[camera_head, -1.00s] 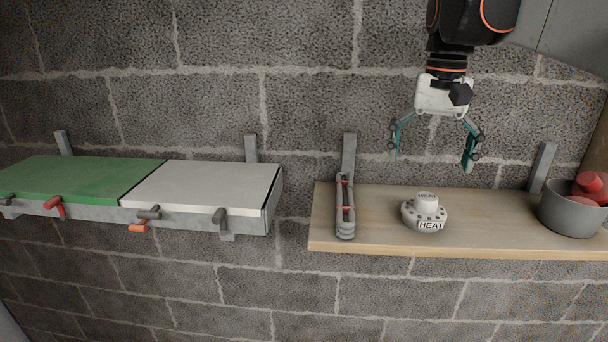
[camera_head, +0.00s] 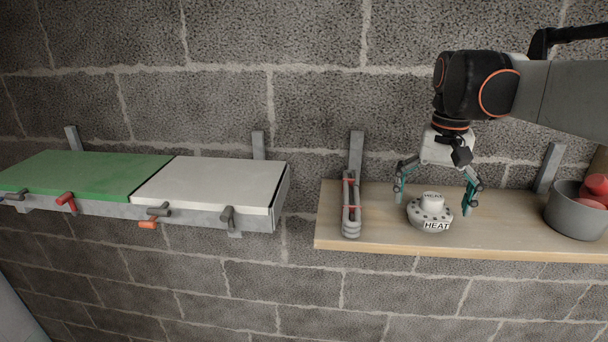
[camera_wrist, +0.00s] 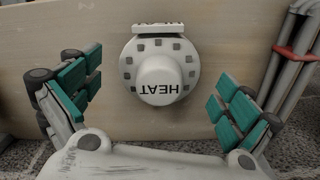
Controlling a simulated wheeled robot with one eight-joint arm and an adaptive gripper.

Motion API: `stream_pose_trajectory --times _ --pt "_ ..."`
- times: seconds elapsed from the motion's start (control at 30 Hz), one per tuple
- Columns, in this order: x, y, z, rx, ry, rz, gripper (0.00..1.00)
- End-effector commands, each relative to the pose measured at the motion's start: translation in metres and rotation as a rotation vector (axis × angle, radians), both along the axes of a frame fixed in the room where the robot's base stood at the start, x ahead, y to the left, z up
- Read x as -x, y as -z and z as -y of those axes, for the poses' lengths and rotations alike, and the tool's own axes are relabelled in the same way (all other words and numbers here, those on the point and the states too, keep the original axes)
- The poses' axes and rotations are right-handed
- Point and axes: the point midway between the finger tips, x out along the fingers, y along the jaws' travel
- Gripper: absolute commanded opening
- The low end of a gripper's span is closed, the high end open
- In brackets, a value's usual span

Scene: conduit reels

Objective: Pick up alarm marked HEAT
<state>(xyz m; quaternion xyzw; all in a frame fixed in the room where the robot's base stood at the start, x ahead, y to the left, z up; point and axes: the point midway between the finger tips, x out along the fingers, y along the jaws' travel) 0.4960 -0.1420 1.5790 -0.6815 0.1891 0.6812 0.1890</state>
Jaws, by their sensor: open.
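The alarm marked HEAT (camera_head: 430,213) is a round white-grey unit with a raised cap and dark square slots around it. It sits upright on the wooden shelf (camera_head: 500,238). In the wrist view the alarm (camera_wrist: 160,75) is near the top middle, its label upside down. My gripper (camera_head: 434,200) is open and points down at the alarm, with one teal-padded finger on each side of it in the head view. In the wrist view my gripper (camera_wrist: 160,95) has its fingers spread wide, apart from the alarm. Nothing is held.
A bundle of grey conduit (camera_head: 351,205) with red ties lies left of the alarm. A grey pot (camera_head: 575,212) with red items stands at the right. A second shelf with green (camera_head: 85,173) and white (camera_head: 210,182) panels, with hooks along its front, is at the left.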

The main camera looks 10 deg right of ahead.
Motion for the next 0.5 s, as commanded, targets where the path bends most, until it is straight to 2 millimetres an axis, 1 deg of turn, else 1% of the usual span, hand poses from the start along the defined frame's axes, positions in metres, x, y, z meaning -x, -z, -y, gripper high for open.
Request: stream_pose_trajectory --times 0.03,0.1,0.13,0.17,0.2,0.27,0.3,0.37,0.43,0.5 --pt "0.005 -0.0001 0.0 0.0 0.003 0.0 0.98" --pt "0.005 -0.0001 -0.0001 0.0 0.003 0.0 0.98" --pt "0.005 -0.0002 -0.0001 0.0 0.003 0.0 0.94" --pt "0.005 -0.0002 -0.0001 0.0 0.003 0.0 0.87" --pt "0.005 -0.0003 -0.0001 0.0 0.003 0.0 0.78" --pt "0.0049 -0.0003 -0.0002 0.0 0.003 0.0 0.64" --pt "0.0049 -0.0003 -0.0002 0.0 0.003 0.0 0.55" --pt "0.0049 -0.0003 -0.0002 0.0 0.003 0.0 0.41" --pt "0.005 0.0002 -0.0002 0.0 0.003 0.0 0.37" --pt "0.0051 0.0007 -0.0003 -0.001 0.003 -0.001 0.35"
